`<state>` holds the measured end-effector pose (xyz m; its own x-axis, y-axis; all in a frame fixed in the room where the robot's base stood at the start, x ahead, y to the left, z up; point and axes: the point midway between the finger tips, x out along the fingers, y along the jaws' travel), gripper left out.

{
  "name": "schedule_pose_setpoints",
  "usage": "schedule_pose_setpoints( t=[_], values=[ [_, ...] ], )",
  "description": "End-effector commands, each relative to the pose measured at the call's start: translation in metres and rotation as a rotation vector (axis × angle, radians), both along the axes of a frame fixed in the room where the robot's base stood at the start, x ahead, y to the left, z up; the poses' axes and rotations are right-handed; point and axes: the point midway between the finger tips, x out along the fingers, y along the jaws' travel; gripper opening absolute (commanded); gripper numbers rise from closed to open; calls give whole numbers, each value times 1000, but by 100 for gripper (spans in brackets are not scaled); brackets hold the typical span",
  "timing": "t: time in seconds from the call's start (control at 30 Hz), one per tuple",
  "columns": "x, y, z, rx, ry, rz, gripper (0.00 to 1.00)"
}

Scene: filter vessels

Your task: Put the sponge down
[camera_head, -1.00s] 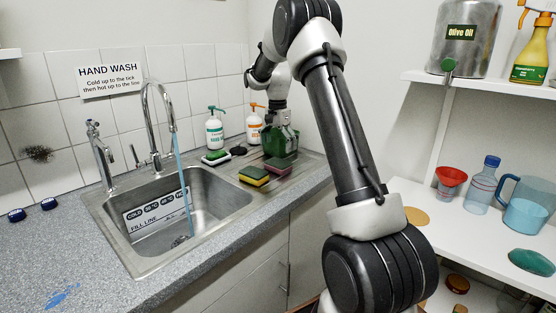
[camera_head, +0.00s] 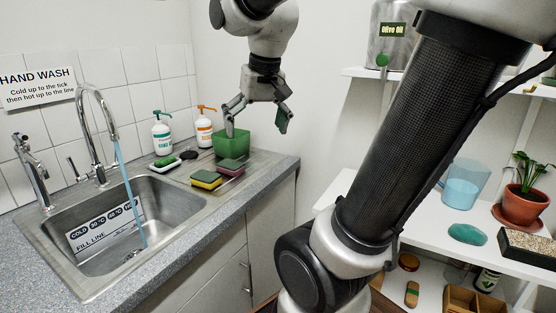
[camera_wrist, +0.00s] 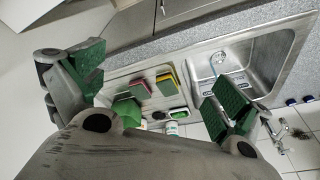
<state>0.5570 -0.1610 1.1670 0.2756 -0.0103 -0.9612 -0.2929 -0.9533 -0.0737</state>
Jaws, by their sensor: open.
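My gripper (camera_head: 257,115) is open and empty, raised above the back right of the draining board. In the wrist view its green-padded fingers (camera_wrist: 158,82) are spread wide with nothing between them. A yellow sponge with a dark green top (camera_head: 206,180) lies on the draining board beside the sink; it also shows in the wrist view (camera_wrist: 168,86). A pink sponge with a dark green top (camera_head: 231,169) lies just right of it, apart from the gripper; the wrist view shows it too (camera_wrist: 139,88).
A green container (camera_head: 232,146) stands behind the sponges, under the gripper. A dish with a green pad (camera_head: 165,162) and two pump bottles, one white-green (camera_head: 162,136) and one orange-topped (camera_head: 204,130), stand nearby. The sink (camera_head: 120,225) has running water. Shelves are at right.

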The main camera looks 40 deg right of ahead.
Motion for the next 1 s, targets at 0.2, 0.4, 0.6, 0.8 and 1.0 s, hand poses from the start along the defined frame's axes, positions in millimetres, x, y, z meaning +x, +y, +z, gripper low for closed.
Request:
schedule_pose_setpoints(
  t=[0.2, 0.4, 0.6, 0.8, 1.0],
  values=[
    [-79, 10, -32, -65, -75, 225, 100],
    [-98, 12, -46, -87, -96, 292, 100],
    [-98, 12, -46, -88, -94, 293, 100],
    [-98, 12, -46, -88, -94, 292, 100],
    [-98, 12, -46, -87, -93, 291, 100]
  ],
)
